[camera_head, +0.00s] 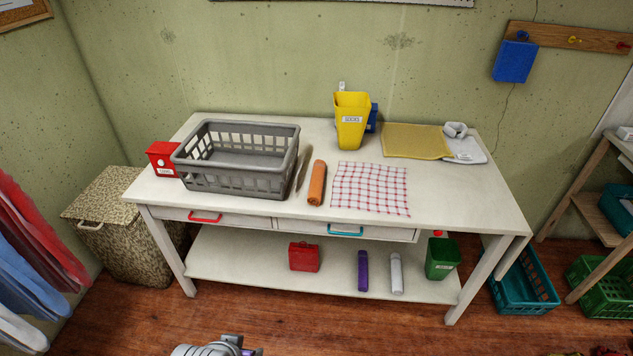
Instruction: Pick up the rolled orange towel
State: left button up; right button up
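The rolled orange towel (317,184) lies on the white table (470,195), near its front edge and around the middle. It points roughly front to back. A grey plastic basket (238,181) is to its left, with a thin brown object (303,168) between them. A red-and-white checked cloth (370,187) lies flat just to its right. Nothing holds the towel. A grey mechanical part, likely mine, shows at the bottom edge, well in front of the table. No gripper fingers can be made out.
A red box (163,159) stands left of the basket. A yellow bin (351,121), a yellow mat (414,141) and a grey item (463,148) are at the back. Two drawers with red (205,217) and blue (345,231) handles are below the tabletop. The front floor is mostly clear.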

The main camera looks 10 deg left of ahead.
aim_at(315, 188)
jog(key=i, duration=0.4)
jog(key=i+u, duration=0.25)
jog(key=u, duration=0.15)
jog(key=i+l+u, duration=0.2)
jog(key=u, duration=0.2)
jog(key=i+l+u, duration=0.2)
jog(key=u, duration=0.25)
jog(key=i+l+u, duration=0.15)
jog(key=u, duration=0.25)
jog(key=l, duration=0.1)
